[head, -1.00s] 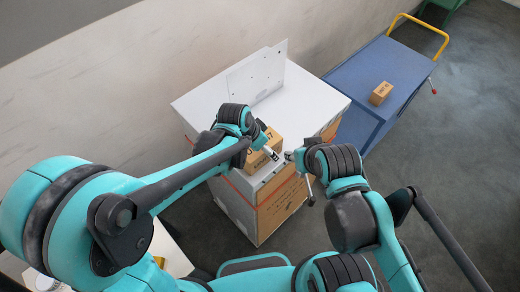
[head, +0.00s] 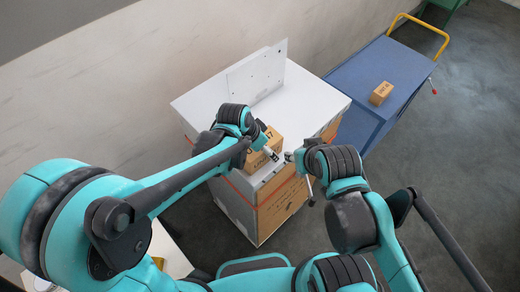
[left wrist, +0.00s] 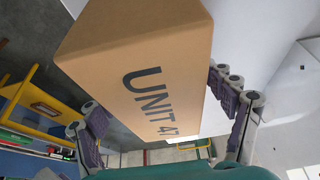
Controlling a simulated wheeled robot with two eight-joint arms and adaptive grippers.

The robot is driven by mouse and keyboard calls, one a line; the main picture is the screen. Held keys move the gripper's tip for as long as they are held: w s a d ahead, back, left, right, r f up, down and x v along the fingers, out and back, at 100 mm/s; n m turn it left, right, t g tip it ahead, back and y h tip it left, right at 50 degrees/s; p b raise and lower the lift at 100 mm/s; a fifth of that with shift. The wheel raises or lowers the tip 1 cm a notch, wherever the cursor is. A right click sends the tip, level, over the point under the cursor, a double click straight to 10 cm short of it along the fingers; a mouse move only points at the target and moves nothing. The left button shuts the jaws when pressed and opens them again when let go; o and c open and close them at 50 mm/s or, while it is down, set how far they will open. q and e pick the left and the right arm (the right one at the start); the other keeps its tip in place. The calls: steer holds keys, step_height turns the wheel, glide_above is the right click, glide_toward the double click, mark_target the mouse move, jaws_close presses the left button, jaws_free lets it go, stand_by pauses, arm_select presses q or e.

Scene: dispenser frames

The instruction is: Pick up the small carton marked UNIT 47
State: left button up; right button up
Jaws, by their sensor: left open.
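The small carton (head: 262,152) is brown cardboard and stands on the white top of a large box, near its front edge. In the left wrist view the carton (left wrist: 140,70) fills the middle, with UNIT 47 in dark print on one face. My left gripper (head: 268,141) is open at the carton. In the left wrist view its fingers lie on either side of the carton, and the left one looks apart from it. Whether the right one touches is unclear. My right gripper (head: 299,178) is just right of the carton, its fingers spread, holding nothing visible.
The large box (head: 310,97) has a white top, brown sides and orange bands. An upright white panel (head: 257,75) with holes stands on its back part. A blue cart (head: 365,75) at the right carries another small carton (head: 381,93) and has a yellow handle (head: 425,28).

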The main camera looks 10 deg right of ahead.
arm_select(q)
steer(key=c, duration=1.6)
